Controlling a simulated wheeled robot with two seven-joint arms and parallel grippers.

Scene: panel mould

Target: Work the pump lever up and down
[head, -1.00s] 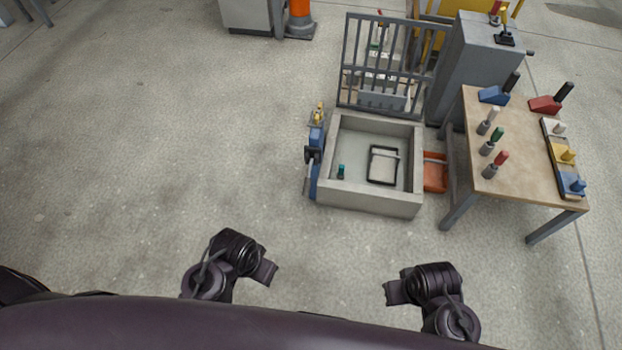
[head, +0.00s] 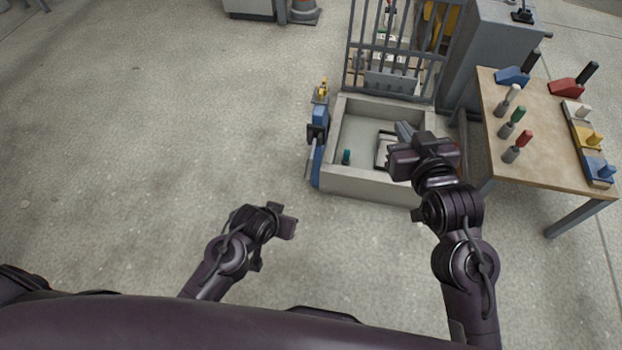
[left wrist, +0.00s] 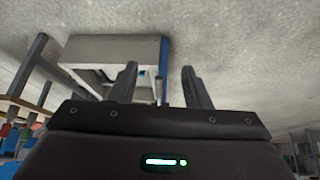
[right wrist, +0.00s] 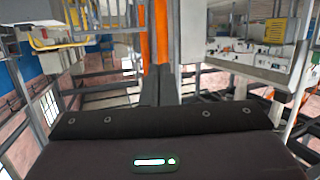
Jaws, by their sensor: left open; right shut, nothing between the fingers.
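The blue pump (head: 319,122) stands upright against the left wall of the concrete basin. Its yellow top and a grey bar that looks like the lever (head: 312,160) show in the head view. A blue strip of it shows in the left wrist view (left wrist: 164,62). My left gripper (head: 294,212) is low and in front of the pump, apart from it. Its fingers stand open and empty in the left wrist view (left wrist: 160,85). My right gripper (head: 403,131) is over the right part of the basin, right of the pump. Its fingers are together and empty in the right wrist view (right wrist: 159,85).
The basin (head: 360,187) holds a small teal object (head: 346,157) and a dark frame, partly hidden by my right gripper. A barred grate (head: 395,60) stands behind. A table (head: 545,130) with several coloured tools is at the right. The floor at left is clear.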

